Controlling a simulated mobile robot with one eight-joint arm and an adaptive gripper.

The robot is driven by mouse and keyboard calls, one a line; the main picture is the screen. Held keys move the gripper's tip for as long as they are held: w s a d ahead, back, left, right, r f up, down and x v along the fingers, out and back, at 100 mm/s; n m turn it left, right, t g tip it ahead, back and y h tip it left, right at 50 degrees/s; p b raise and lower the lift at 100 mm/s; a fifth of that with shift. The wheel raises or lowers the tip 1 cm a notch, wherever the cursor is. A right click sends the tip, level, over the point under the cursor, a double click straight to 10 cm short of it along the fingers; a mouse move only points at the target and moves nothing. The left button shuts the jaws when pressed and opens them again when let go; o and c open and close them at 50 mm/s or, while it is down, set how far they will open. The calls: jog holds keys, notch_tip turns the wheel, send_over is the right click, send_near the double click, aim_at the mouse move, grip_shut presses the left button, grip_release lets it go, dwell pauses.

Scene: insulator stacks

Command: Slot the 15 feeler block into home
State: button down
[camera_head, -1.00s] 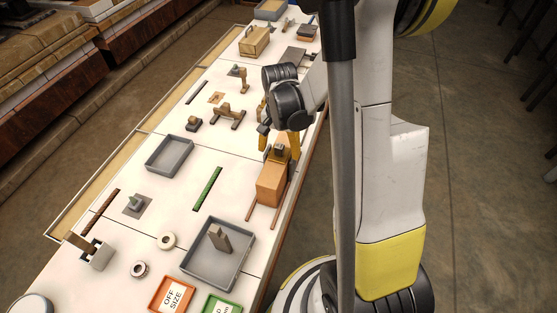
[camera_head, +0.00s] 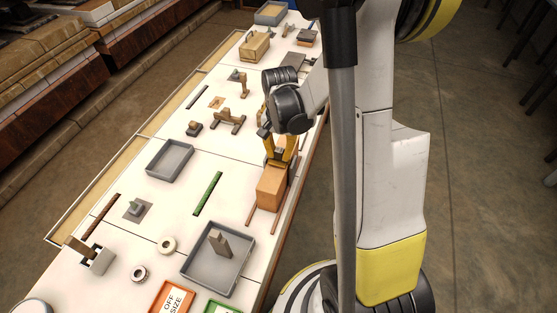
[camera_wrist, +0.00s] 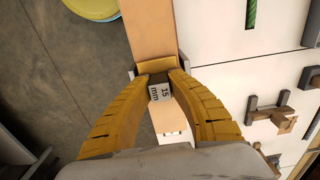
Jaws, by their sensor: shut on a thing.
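The feeler block (camera_wrist: 158,91), a small block with a pale "15 mm" label, sits between the yellow fingertips of my gripper (camera_wrist: 158,79) in the wrist view. My gripper (camera_head: 279,154) is shut on it. In the head view the gripper points down at the far end of a long orange-brown wooden block (camera_head: 271,187), and the fingers mostly hide the feeler block. The wooden block also shows in the wrist view (camera_wrist: 150,30), just beyond the fingertips. I cannot tell which place is home, or whether the feeler block touches the wooden block.
Two thin brown strips (camera_head: 250,214) lie by the wooden block's near end. A grey tray (camera_head: 208,275) with an upright block, an empty grey tray (camera_head: 170,160) and a green strip (camera_head: 208,193) lie nearby. The white tabletop between them is clear. The table's right edge is close to the wooden block.

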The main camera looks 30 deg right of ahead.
jog(key=shift+r, duration=0.4)
jog(key=shift+r, duration=0.1)
jog(key=shift+r+p, duration=0.65)
jog(key=shift+r, duration=0.15)
jog(key=shift+r+p, duration=0.5)
jog(key=shift+r, duration=0.1)
dwell(0.5)
jog(key=shift+r+p, duration=0.45)
jog(key=shift+r, duration=0.3)
jog(key=shift+r, duration=0.1)
jog(key=shift+r+p, duration=0.5)
jog(key=shift+r, duration=0.15)
